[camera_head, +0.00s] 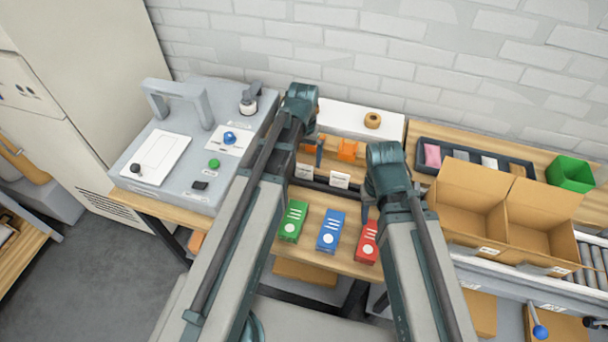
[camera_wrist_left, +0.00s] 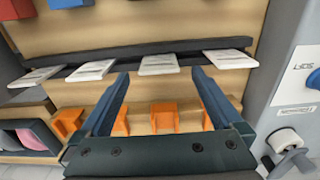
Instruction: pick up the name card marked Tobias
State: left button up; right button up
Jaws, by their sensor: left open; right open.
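Several white name cards stand in a dark rail on the wooden bench. Two show in the head view, a left one (camera_head: 304,171) and a right one (camera_head: 340,180); their writing is too small to read, so I cannot tell which is Tobias. In the left wrist view several cards lie along the rail (camera_wrist_left: 120,50). My left gripper (camera_wrist_left: 157,78) is open and empty, its fingertips either side of one middle card (camera_wrist_left: 158,65), apart from it as far as I can tell. My right gripper (camera_head: 366,200) is open, mostly hidden by its arm, over the bench by the red box.
Orange blocks (camera_head: 347,149) stand behind the rail. Green (camera_head: 292,220), blue (camera_head: 331,230) and red (camera_head: 367,242) boxes lie in front. A grey machine (camera_head: 185,190) stands left; cardboard boxes (camera_head: 470,190) and a green bin (camera_head: 570,174) stand right.

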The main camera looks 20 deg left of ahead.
aim_at(304, 165)
pick_arm(q)
notch_tip(304, 165, down, 5)
jog(key=b, duration=0.4)
jog(key=shift+w+d+b, duration=0.1)
jog(key=shift+b, duration=0.2)
pick_arm(e)
notch_tip(304, 165, down, 5)
jog(key=shift+f, duration=0.1)
pick_arm(q)
jog(key=shift+r, duration=0.1)
jog(key=c, duration=1.3)
pick_arm(e)
jog(key=shift+r, duration=0.2)
